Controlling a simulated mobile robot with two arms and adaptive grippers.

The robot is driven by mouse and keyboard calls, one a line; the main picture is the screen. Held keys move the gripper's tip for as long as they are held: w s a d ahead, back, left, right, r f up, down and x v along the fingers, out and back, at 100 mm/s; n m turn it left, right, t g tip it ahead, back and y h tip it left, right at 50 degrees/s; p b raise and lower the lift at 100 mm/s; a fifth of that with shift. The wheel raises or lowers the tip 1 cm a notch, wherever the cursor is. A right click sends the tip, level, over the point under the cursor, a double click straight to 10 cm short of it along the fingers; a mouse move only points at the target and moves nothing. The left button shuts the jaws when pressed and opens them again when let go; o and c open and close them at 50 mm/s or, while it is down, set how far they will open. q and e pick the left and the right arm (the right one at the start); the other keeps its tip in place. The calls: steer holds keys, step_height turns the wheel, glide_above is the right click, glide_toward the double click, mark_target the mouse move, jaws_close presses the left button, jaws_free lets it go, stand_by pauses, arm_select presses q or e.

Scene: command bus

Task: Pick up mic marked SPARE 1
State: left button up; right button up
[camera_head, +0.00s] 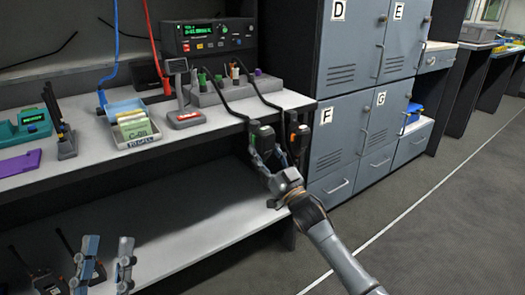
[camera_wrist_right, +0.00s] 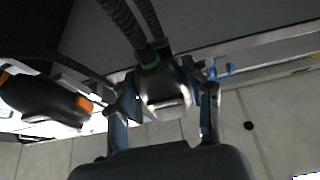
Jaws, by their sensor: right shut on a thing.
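A dark hand mic with a green band (camera_head: 262,135) is at the front edge of the desk, on a coiled cord. My right gripper (camera_head: 264,157) is shut on it from below; the right wrist view shows this mic (camera_wrist_right: 165,92) between the two fingers (camera_wrist_right: 165,108). A second mic with orange marks (camera_head: 299,137) hangs just to its right, apart from the fingers; it also shows at the left of the right wrist view (camera_wrist_right: 45,100). No SPARE 1 marking is readable on either mic. My left gripper (camera_head: 106,250) is open and empty at the lower left.
The desk (camera_head: 215,118) carries a radio set (camera_head: 208,38), a grey block with several coloured knobs (camera_head: 225,90), a small display stand (camera_head: 182,95) and a card tray (camera_head: 132,122). Grey lockers (camera_head: 345,140) stand close on the right. Handheld radios (camera_head: 42,280) are near my left gripper.

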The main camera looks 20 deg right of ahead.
steer(key=shift+r+p, duration=0.45)
steer(key=shift+r, duration=0.2)
arm_select(q)
steer(key=shift+w+f+g+y, duration=0.2)
steer(key=shift+w+f+g, duration=0.35)
steer(key=shift+f, duration=0.3)
steer(key=shift+w+f+g+y, duration=0.2)
steer(key=shift+w+f+g, duration=0.25)
steer(key=shift+f+g, duration=0.3)
steer(key=shift+w+f+g+y, duration=0.2)
steer(key=shift+w+f+g, duration=0.3)
steer(key=shift+f, duration=0.45)
arm_select(e)
steer(key=shift+r, duration=0.15)
